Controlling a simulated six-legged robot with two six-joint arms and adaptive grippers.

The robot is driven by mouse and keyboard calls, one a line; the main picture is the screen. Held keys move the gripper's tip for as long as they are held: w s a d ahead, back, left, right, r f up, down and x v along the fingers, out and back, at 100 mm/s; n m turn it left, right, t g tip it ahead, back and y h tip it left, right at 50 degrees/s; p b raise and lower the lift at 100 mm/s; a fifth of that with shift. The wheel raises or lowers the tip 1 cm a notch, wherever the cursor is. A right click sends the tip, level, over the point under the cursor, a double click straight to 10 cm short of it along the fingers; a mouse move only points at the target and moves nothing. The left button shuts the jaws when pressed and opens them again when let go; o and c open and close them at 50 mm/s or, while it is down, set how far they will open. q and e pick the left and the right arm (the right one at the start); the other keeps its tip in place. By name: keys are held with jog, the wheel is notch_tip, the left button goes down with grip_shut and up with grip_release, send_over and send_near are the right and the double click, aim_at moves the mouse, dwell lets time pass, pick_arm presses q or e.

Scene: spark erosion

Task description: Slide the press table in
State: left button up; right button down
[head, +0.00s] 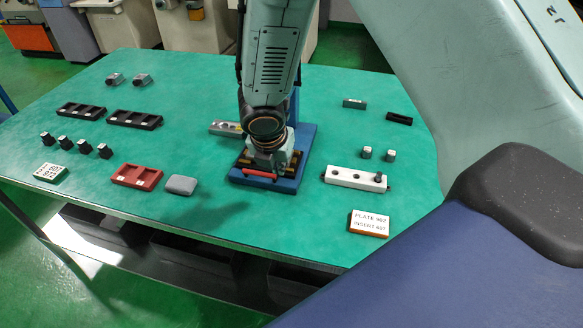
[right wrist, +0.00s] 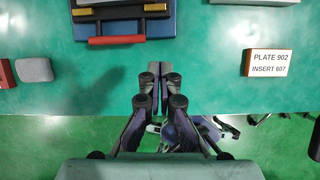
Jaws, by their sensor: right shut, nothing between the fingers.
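The press (head: 305,145) has a blue base and stands near the middle of the green table, partly hidden behind my right arm. Its press table (head: 242,160) is a dark slide with a red handle bar (head: 262,184) along its front. The handle also shows in the right wrist view (right wrist: 112,40), at the top. My right gripper (head: 281,170) is over the press's front, close to the handle's right end. Its fingers (right wrist: 160,68) are shut with nothing between them. My left gripper is out of view.
A white block with holes (head: 345,178) and a sign reading PLATE 902, INSERT 607 (head: 369,223) lie right of the press. A red tray (head: 136,177) and a grey block (head: 181,185) lie left. Green surface in front of the press is clear.

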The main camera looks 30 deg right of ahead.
aim_at(290, 178)
jog(key=shift+n, duration=0.3)
jog(key=b+x, duration=0.1)
jog(key=x, duration=0.2)
jog(key=b+x, duration=0.1)
jog(key=x, duration=0.2)
jog(key=s+b+x, duration=0.1)
jog(key=x, duration=0.3)
jog(key=shift+f, duration=0.15)
jog(key=shift+w+d+r+p, duration=0.2)
jog(key=shift+w+d+p, duration=0.1)
jog(key=shift+w+d, duration=0.3)
jog(key=shift+w+d+r+p, duration=0.15)
jog(key=shift+w+d+p, duration=0.15)
jog(key=shift+w+d, duration=0.3)
jog(key=shift+w+d+f, duration=0.15)
jog(key=shift+w+d, duration=0.1)
jog(key=shift+d, duration=0.05)
jog(key=shift+s, duration=0.1)
jog(key=shift+a, duration=0.1)
